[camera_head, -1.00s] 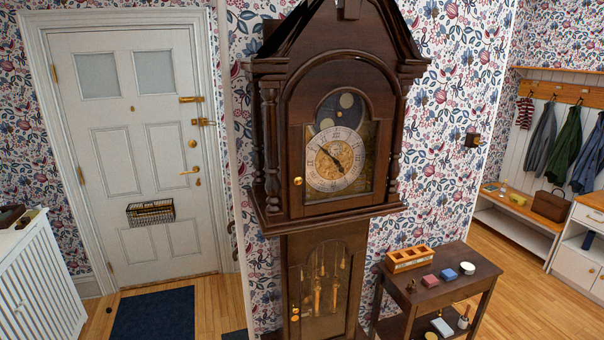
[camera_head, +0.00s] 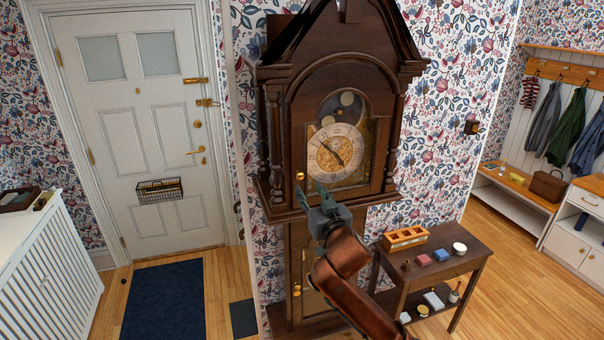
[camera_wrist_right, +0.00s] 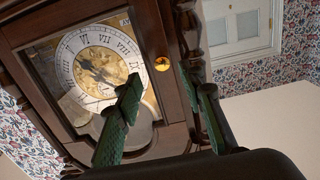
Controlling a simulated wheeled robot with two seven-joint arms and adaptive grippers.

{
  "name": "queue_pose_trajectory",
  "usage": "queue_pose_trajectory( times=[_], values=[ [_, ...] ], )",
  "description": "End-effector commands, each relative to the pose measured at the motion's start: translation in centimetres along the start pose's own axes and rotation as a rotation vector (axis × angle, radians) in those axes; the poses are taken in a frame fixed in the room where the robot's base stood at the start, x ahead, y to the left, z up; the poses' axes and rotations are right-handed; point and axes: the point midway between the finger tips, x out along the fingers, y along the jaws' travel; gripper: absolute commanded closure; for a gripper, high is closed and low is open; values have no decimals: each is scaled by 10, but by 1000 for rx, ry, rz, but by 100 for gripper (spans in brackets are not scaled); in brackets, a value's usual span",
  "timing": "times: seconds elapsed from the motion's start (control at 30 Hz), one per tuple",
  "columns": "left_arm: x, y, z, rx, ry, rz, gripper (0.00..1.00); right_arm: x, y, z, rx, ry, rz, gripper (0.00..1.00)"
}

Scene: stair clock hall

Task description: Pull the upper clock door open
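The tall dark wooden clock shows its upper door (camera_head: 384,150) closed over the round dial (camera_head: 336,152). A small brass knob (camera_head: 299,176) sits on the door's left side. My right gripper (camera_head: 312,191) is just below the knob, its fingers spread and empty. In the right wrist view the open green-padded fingers (camera_wrist_right: 166,95) point towards the knob (camera_wrist_right: 161,63), which lies beyond the tips and roughly between them, apparently untouched. The dial (camera_wrist_right: 100,63) shows at the left there. My left gripper is not in view.
The lower clock door is partly hidden by my right arm. A dark side table (camera_head: 450,262) with a wooden box (camera_head: 405,238) and small items stands close on the right. A white slatted cabinet (camera_head: 50,260) is at left.

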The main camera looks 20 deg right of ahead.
Motion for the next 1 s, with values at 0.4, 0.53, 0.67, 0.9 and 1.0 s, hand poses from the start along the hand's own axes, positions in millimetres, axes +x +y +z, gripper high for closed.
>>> queue_pose_trajectory(
  times=[0.4, 0.53, 0.67, 0.9, 1.0],
  values=[
    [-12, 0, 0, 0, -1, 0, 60, 49, -2, -10, 2, 9, -1, 64],
    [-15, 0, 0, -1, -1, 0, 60, 64, -2, -10, 3, 9, -1, 64],
    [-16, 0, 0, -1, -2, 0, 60, 72, -2, -10, 2, 10, -2, 64],
    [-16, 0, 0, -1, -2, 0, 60, 74, -2, -9, 2, 10, -3, 64],
    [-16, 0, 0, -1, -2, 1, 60, 74, -2, -9, 2, 10, -3, 67]
  ],
)
